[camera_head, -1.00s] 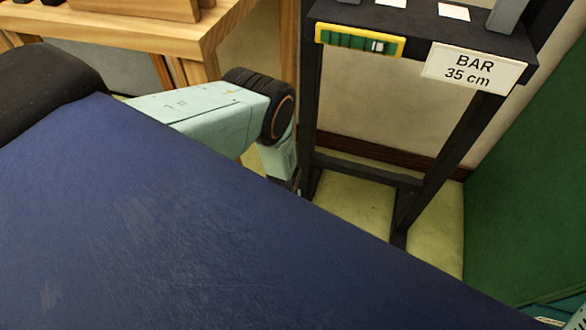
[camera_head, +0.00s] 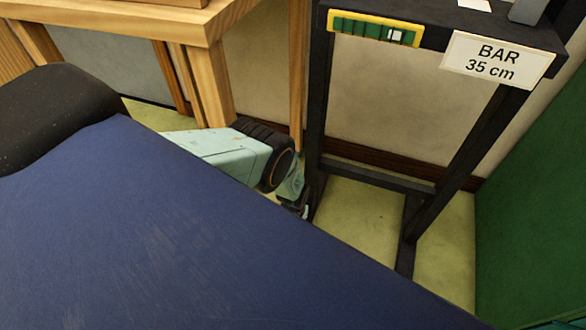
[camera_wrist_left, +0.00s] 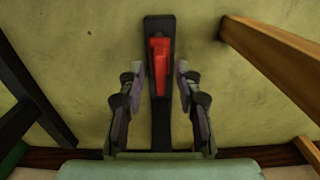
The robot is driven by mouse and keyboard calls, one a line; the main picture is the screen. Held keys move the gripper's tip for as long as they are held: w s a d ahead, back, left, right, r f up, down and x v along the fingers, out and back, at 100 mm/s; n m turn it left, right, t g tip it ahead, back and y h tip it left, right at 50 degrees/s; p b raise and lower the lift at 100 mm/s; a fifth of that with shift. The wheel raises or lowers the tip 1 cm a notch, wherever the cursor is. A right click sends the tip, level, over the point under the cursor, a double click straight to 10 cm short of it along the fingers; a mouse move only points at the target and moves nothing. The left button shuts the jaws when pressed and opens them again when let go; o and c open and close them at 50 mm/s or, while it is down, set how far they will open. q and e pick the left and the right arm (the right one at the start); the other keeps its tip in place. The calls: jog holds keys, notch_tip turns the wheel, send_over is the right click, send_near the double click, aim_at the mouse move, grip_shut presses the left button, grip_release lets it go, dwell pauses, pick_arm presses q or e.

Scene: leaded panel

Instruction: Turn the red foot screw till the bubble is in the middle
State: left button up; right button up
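The red foot screw (camera_wrist_left: 160,62) shows in the left wrist view, on the black foot (camera_wrist_left: 160,128) of a stand. My left gripper (camera_wrist_left: 157,76) is open, with one finger on each side of the screw and gaps visible. In the head view my left gripper (camera_head: 300,203) is low beside the black stand (camera_head: 314,120), partly hidden by my blue body; the screw is hidden there. The yellow-framed level (camera_head: 374,28) sits on the stand's top bar. Its pale bubble (camera_head: 397,37) lies right of the middle of the green vial. My right gripper is not in view.
A wooden bench (camera_head: 215,28) stands at the left, its legs close behind my left arm. A sign (camera_head: 498,60) reads "BAR 35 cm". A green panel (camera_head: 535,205) is at the right. Pale floor (camera_head: 355,215) is open between the stand's legs.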

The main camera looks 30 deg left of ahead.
pick_arm(q)
jog(key=shift+c, duration=0.3)
grip_shut()
dwell(0.3)
